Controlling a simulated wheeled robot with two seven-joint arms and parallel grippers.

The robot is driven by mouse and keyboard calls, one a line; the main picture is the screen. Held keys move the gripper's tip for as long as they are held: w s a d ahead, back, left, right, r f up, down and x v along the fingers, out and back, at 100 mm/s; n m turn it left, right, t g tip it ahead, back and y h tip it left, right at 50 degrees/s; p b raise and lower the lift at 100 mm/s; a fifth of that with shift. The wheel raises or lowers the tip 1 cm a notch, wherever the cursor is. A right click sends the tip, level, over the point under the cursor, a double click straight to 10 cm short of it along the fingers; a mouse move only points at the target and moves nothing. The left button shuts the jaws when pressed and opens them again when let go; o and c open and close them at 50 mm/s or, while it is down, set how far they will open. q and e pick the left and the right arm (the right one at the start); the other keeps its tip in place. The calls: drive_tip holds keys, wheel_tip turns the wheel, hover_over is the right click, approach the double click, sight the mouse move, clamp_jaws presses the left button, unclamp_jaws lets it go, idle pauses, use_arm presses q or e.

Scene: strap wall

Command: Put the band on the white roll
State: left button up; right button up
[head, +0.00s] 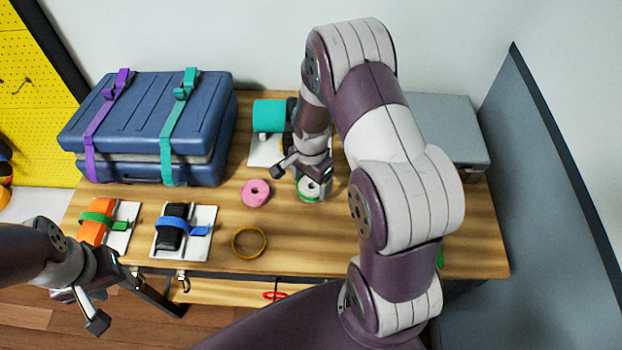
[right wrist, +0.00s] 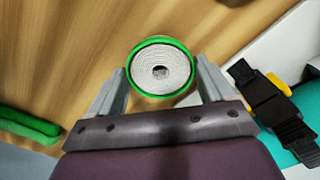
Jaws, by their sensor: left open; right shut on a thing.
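The white roll (head: 312,186) stands on the wooden table near its middle, partly hidden by my right arm in the head view. In the right wrist view the white roll (right wrist: 160,70) shows end-on, with its dark core hole. A green band (right wrist: 134,62) encircles the roll. In the head view the green band (head: 308,198) shows low at the roll's front. My right gripper (right wrist: 160,76) is shut on the green band, one finger on each side of the roll. My left gripper (head: 80,308) is open and empty, off the table's front left.
A tan ring (head: 249,243) and a pink roll (head: 256,193) lie on the table. A blue case (head: 150,115) with purple and teal straps stands at the back left. Strapped orange (head: 97,222) and black (head: 171,228) items sit front left.

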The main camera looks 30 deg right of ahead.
drive_tip(key=shift+f, duration=0.4)
idle(0.6)
drive_tip(key=o, duration=0.9)
drive_tip(key=shift+o, duration=0.2)
wheel_tip(320, 180, up, 8)
drive_tip(key=p, duration=0.7)
drive_tip(key=shift+r, duration=0.1)
